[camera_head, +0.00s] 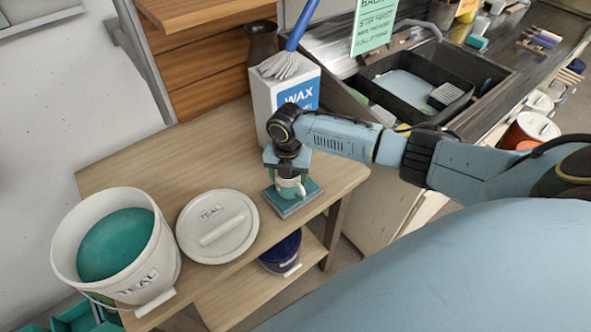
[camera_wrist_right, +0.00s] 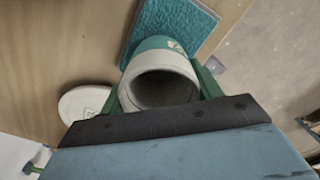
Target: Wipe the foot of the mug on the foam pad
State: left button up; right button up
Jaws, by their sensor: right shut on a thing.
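The mug (camera_head: 287,188) is white with a teal lower part and is upright over the teal foam pad (camera_head: 275,202) near the table's right edge. My right gripper (camera_head: 288,172) is shut on the mug from above. In the right wrist view the mug (camera_wrist_right: 160,85) shows its open rim between the fingers, with the pad (camera_wrist_right: 180,22) beyond it. I cannot tell whether the mug's foot touches the pad. My left gripper is not in view.
A white bucket (camera_head: 158,255) of teal glaze stands on the table at left, beside its round lid (camera_head: 217,225). A dark blue bucket (camera_head: 281,252) sits on the lower shelf. The table's left back is clear.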

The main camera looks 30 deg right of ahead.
jog(key=shift+s+a, duration=0.1)
jog(key=shift+a, duration=1.05)
jog(key=shift+w+d+r, duration=0.1)
jog(key=shift+w+d, duration=0.1)
jog(key=shift+d, duration=1.6)
jog(key=shift+w+d, duration=0.15)
jog(key=shift+d, duration=1.65)
notch_tip(320, 180, up, 3)
jog(key=p, duration=0.3)
jog(key=shift+r, duration=0.1)
notch_tip(320, 180, up, 4)
jog(key=shift+f, duration=0.1)
jog(key=shift+a, duration=0.1)
